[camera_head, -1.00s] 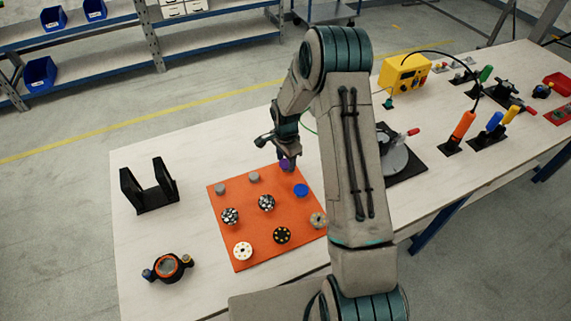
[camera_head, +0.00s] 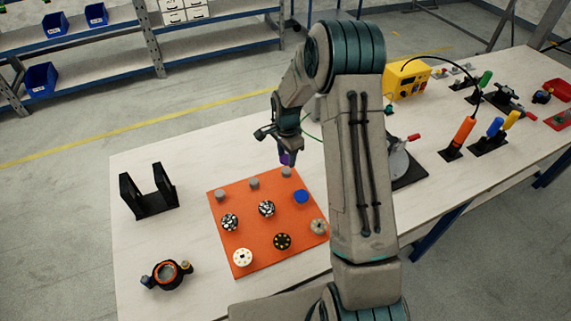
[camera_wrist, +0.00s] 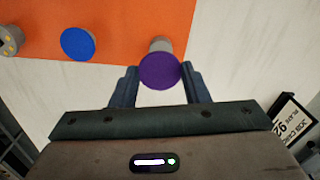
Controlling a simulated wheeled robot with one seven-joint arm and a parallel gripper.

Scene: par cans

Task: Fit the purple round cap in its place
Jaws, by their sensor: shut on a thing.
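The purple round cap (camera_wrist: 160,71) is held between the two fingers of my gripper (camera_wrist: 158,84) in the wrist view. In the head view my gripper (camera_head: 287,150) is above the far right corner of the orange board (camera_head: 262,234), with the purple cap (camera_head: 287,158) at its tip. Just below the cap is a bare grey post (camera_head: 286,172), which also shows partly behind the cap in the wrist view (camera_wrist: 161,44). The cap looks apart from the post in the head view.
Two more grey posts (camera_head: 253,183) (camera_head: 220,195) stand along the far edge. A blue cap (camera_head: 301,196) is nearest the held one. Several patterned caps (camera_head: 266,208) fill the other places. A black U-shaped stand (camera_head: 150,205) and a ring-shaped part (camera_head: 166,274) stand at left.

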